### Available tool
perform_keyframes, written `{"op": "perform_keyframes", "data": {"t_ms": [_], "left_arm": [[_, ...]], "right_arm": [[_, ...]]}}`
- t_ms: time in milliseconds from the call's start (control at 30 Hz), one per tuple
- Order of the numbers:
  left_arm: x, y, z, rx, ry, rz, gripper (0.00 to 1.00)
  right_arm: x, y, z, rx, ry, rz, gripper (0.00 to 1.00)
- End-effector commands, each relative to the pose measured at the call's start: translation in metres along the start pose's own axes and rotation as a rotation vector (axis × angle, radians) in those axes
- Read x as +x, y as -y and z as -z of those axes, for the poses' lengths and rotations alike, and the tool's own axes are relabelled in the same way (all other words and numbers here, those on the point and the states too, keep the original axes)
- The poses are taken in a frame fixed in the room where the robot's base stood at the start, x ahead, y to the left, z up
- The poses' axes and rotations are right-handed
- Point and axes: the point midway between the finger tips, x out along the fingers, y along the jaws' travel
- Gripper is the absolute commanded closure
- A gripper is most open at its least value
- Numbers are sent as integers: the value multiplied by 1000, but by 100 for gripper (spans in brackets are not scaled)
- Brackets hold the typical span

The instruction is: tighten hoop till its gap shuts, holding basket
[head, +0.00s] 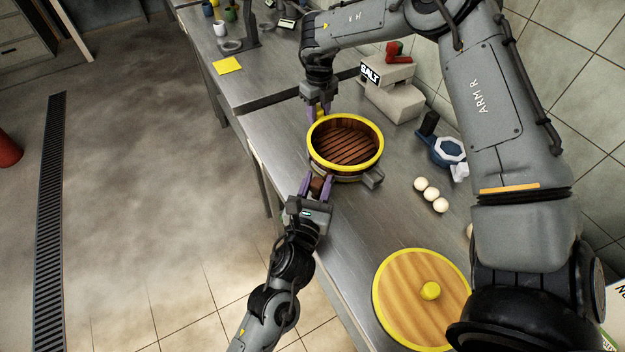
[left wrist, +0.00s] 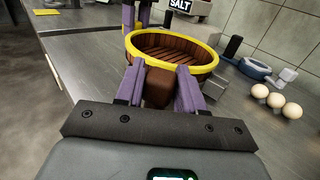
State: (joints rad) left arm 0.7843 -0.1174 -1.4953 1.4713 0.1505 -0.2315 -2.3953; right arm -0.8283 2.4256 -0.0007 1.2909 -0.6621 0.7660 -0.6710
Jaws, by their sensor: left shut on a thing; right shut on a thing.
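The basket (head: 350,147) is round, with a brown slatted floor, and sits upright on the steel counter; it also shows in the left wrist view (left wrist: 180,52). A yellow hoop (head: 381,159) runs around its top; I cannot make out a gap. A grey fitting (head: 372,178) juts out at the basket's lower right. My left gripper (head: 322,184) is shut on the basket's brown handle block (left wrist: 159,88) at the near side. My right gripper (head: 319,110) points down at the far-left side, shut on a small yellow piece by the hoop, partly hidden by its fingers.
A wooden lid (head: 400,295) with yellow rim and knob lies in front. Several white balls (head: 431,195) lie right of the basket. A blue-and-white device (head: 447,150) and a salt box (head: 385,77) stand behind. The counter's left edge is close to my left gripper.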

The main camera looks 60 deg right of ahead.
Motion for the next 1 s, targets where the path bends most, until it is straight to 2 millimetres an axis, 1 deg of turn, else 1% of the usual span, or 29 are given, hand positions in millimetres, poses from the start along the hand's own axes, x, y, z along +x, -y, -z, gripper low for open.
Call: {"op": "perform_keyframes", "data": {"t_ms": [33, 133, 433, 467, 567, 867, 1000], "left_arm": [[0, 3, 0, -3, 0, -23, 100], [-1, 4, 0, -2, -1, -54, 100], [-1, 4, 0, -2, -1, -58, 100], [-1, 4, 0, -2, -1, -58, 58], [-1, 3, 0, -2, -1, -58, 42], [-2, 3, 0, -2, -1, -57, 42], [-8, 4, 0, -1, -1, -57, 42]], "right_arm": [[1, 0, 1, 1, -3, -1, 100], [1, 0, 1, 1, -3, -1, 100], [1, 0, 1, 1, -2, 0, 100], [1, 0, 1, 1, -2, 0, 100], [1, 0, 1, 1, -2, 0, 100], [1, 0, 0, 1, -2, 0, 100], [1, 0, 0, 1, -1, 0, 100]]}}
